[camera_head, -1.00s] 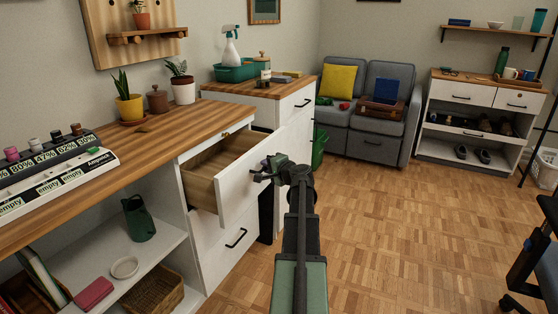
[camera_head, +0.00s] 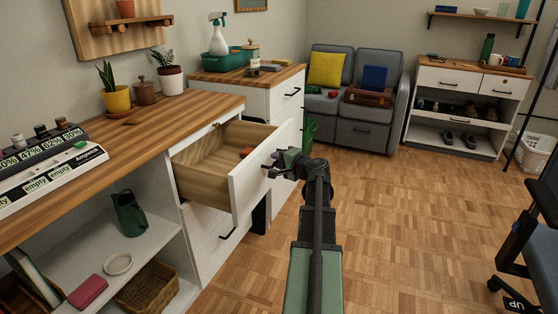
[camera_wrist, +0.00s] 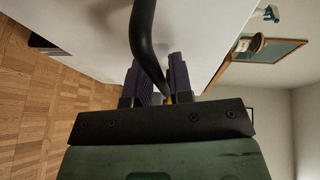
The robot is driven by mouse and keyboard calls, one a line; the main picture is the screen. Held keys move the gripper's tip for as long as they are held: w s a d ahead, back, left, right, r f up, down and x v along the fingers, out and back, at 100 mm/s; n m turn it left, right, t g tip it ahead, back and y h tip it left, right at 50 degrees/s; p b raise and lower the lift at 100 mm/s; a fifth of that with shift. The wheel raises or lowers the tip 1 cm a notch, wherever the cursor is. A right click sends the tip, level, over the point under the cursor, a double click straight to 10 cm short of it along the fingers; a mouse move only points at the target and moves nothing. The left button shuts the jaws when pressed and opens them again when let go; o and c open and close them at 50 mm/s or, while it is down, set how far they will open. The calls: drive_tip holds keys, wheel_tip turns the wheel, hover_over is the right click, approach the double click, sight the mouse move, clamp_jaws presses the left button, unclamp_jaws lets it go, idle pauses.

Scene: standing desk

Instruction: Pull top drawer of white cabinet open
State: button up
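The white cabinet (camera_head: 213,236) stands under the wooden worktop at left centre in the head view. Its top drawer (camera_head: 246,196) is pulled well out, and its wooden inside shows. A small orange-brown thing (camera_head: 246,152) lies in the drawer near the front. My gripper (camera_head: 276,166) is at the black handle on the drawer front. In the wrist view the curved black handle (camera_wrist: 146,40) runs between the two purple-grey fingers of my gripper (camera_wrist: 160,78), which are closed around it. The handle's far end is hidden behind the gripper.
Wood floor (camera_head: 400,220) is clear to the right; a chair (camera_head: 530,235) stands at far right.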

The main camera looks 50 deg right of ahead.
drive_tip(key=shift+s, duration=0.1)
drive_tip(key=p+v, duration=0.2)
drive_tip(key=v, duration=0.8)
drive_tip(key=shift+s, duration=0.25)
drive_tip(key=shift+a, duration=0.1)
